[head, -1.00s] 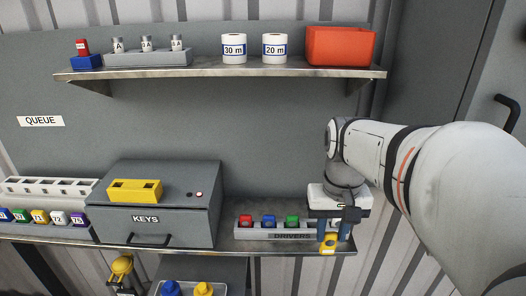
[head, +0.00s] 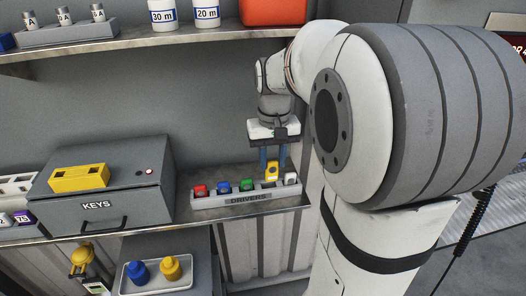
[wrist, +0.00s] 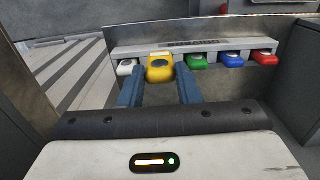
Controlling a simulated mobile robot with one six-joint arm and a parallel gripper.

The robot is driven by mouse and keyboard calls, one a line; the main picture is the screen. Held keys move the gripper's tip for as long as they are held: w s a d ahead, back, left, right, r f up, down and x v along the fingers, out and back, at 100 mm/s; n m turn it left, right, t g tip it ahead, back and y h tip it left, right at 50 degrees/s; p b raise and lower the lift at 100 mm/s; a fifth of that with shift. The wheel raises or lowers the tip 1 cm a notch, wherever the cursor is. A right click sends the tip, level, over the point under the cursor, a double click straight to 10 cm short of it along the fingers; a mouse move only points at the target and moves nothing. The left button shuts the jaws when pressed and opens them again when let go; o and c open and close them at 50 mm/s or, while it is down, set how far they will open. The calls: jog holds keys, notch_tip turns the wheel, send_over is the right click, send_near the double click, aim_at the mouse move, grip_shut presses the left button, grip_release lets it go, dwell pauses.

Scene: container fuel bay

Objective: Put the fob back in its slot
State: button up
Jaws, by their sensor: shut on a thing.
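My gripper (head: 272,158) is shut on a yellow fob (head: 271,171), pointing down at the grey DRIVERS rack (head: 205,203). The rack holds a red fob (head: 200,190), a blue fob (head: 224,187), a green fob (head: 246,184) and, at its right end, a white fob (head: 290,179). The yellow fob is over the gap between green and white. In the wrist view the yellow fob (wrist: 160,69) sits between my two blue fingers (wrist: 159,88), lined up between white and green. I cannot tell whether it touches the rack.
The rack stands on a metal shelf (head: 185,232) beside a grey KEYS box (head: 97,205) carrying a yellow block (head: 79,179). An upper shelf (head: 120,44) with white rolls and an orange bin (head: 273,10) is above. A tray (head: 128,287) with blue and yellow items is below.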

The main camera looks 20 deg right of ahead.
jog(key=w+f, duration=0.1)
jog(key=w+f+b, duration=0.1)
jog(key=w+f, duration=0.1)
jog(key=shift+w+d+f+b, duration=0.2)
jog(key=shift+w+d+b, duration=0.1)
jog(key=shift+w+d, duration=0.1)
jog(key=shift+s, duration=0.2)
dwell(0.7)
jog(key=shift+f+b, duration=0.45)
jog(key=shift+f, duration=0.2)
dwell(0.3)
jog(key=shift+f+b, duration=0.4)
jog(key=shift+f, duration=0.25)
jog(key=shift+f, duration=0.1)
